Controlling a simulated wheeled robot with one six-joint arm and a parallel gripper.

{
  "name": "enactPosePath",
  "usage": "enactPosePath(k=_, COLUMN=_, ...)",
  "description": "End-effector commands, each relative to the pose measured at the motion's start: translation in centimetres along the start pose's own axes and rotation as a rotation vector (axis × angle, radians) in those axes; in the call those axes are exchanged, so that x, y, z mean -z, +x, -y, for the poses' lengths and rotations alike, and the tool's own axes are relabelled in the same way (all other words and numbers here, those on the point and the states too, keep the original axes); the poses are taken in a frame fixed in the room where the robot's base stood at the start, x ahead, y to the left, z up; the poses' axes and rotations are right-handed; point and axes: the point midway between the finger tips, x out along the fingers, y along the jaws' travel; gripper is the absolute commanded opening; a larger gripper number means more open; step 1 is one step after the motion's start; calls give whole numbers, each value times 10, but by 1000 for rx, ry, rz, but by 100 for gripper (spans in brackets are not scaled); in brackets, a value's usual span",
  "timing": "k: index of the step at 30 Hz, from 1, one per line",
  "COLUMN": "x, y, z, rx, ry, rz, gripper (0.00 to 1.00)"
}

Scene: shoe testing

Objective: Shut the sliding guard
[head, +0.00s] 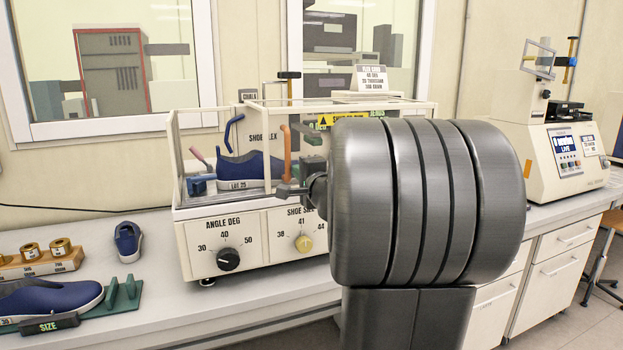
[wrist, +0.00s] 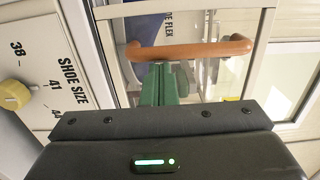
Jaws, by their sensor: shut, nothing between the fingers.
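The sliding guard (head: 222,112) is a clear panel with a cream frame on the front of the shoe flex machine (head: 243,242). Its orange-brown bar handle (head: 287,152) stands upright in the head view and also crosses the wrist view (wrist: 190,48). My gripper's green fingers (wrist: 163,84) are together and empty, with their tips right beside the handle. I cannot tell whether they touch it. In the head view my arm hides the machine's right part, so how far the guard stands open is unclear.
A blue shoe (head: 245,170) is inside the machine. Angle (head: 228,259) and shoe size (head: 304,243) knobs are below the guard. Another shoe (head: 128,242), brass weights (head: 60,247) and a green shoe stand (head: 122,297) are at left. A second tester (head: 565,155) stands at right.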

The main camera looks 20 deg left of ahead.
Motion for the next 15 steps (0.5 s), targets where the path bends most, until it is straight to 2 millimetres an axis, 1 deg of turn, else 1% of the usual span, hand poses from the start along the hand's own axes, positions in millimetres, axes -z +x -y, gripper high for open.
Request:
enactPosePath(k=1, x=-18, y=1, z=-4, rx=5, ry=-2, rz=11, gripper=0)
enactPosePath(k=3, x=-38, y=2, z=-4, rx=5, ry=-1, rz=14, gripper=0)
enactPosePath(k=12, x=-125, y=6, z=-1, rx=3, ry=0, rz=14, gripper=0)
enactPosePath(k=15, x=-150, y=7, z=0, rx=3, ry=1, rz=12, gripper=0)
